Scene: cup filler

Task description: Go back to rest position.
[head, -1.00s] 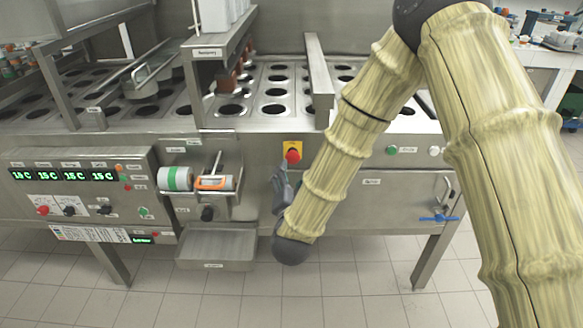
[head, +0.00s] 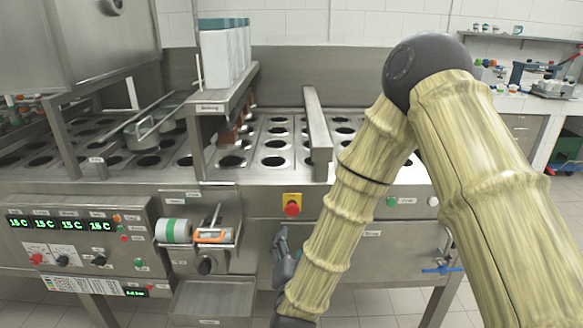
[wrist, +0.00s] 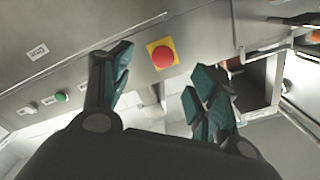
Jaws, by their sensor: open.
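My gripper (head: 283,258) is in front of the machine's front panel, low and left of my forearm. In the wrist view my gripper (wrist: 158,88) has its two dark teal fingers spread apart with nothing between them. A red emergency button (head: 292,209) on a yellow plate sits on the panel just above the fingers. The same red button (wrist: 163,57) shows beyond the fingertips in the wrist view, apart from them. My arm covers part of the panel to the right of the gripper.
The cup filling machine (head: 350,206) spans the view, with rows of round holes on top. A metal tray (head: 212,300) juts out low at the left, near a roll holder (head: 174,231). A blue-handled valve (head: 442,269) is at the right. The tiled floor (head: 375,305) in front is clear.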

